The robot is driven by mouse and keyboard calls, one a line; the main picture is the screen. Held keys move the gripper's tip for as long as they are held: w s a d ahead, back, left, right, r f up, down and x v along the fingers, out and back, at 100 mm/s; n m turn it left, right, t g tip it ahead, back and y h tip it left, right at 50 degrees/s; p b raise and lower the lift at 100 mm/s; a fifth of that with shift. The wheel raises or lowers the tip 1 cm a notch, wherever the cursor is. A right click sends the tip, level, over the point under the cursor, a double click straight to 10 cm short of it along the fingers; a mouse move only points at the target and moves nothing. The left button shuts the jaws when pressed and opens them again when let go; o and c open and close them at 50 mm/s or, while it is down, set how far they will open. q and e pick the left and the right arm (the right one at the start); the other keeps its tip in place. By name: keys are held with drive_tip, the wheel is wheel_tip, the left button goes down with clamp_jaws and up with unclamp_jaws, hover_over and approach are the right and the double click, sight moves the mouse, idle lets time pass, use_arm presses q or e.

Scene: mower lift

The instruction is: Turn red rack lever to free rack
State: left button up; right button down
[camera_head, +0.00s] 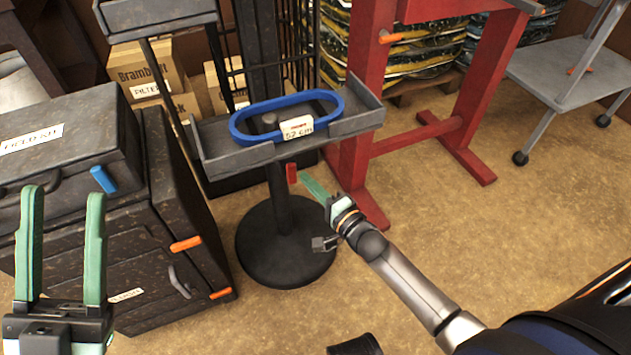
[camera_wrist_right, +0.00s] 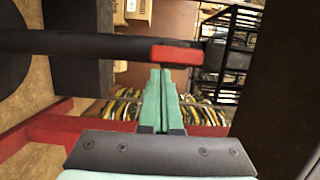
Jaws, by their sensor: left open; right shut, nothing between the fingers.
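The red lever (camera_head: 292,173) hangs below the grey rack tray (camera_head: 237,158) on the dark stand. It also shows in the right wrist view as a red end (camera_wrist_right: 176,55) on a dark bar. My right gripper (camera_head: 305,179) is shut and empty, its green fingers pointing at the lever from the right. In the right wrist view its fingertips (camera_wrist_right: 160,73) are just below the red end; I cannot tell whether they touch it. A blue oval ring (camera_head: 250,135) with a "52 cm" label lies in the tray. My left gripper (camera_head: 62,195) is open and empty at the lower left.
A dark speckled cabinet (camera_head: 150,265) with orange handles stands left of the stand's round base (camera_head: 285,250). A red frame (camera_head: 360,90) stands close behind on the right. Cardboard boxes (camera_head: 150,65) are behind. The floor at front centre is open.

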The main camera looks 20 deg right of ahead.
use_arm(q)
drive_tip(key=shift+a, duration=0.1)
use_arm(e)
drive_tip(key=shift+a+f+m, duration=0.1)
drive_tip(key=shift+f+m, duration=0.1)
drive_tip(key=shift+m, duration=0.45)
drive_tip(key=shift+a+f+m, duration=0.1)
drive_tip(key=shift+f+m, duration=0.1)
drive_tip(key=shift+m, duration=0.45)
